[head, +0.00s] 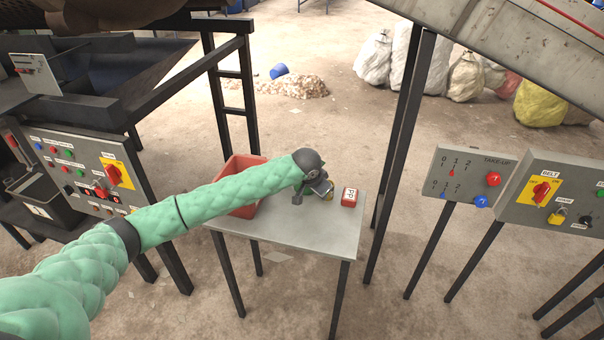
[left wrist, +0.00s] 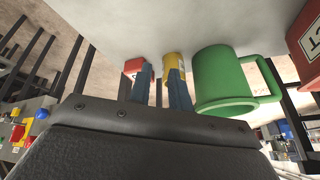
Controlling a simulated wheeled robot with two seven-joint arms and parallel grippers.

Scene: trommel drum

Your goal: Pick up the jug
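The green jug (left wrist: 222,82) with its handle shows large in the left wrist view, against the grey table top (left wrist: 200,22). It stands just to the right of my left gripper (left wrist: 160,84), outside the fingers. The two blue fingers are apart with a gap between them and hold nothing that I can see. In the head view my left gripper (head: 327,190) is low over the table (head: 300,238). My right gripper is in neither view.
A red bin (head: 238,170) is at the table's left. Control panels (head: 465,185) stand right.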

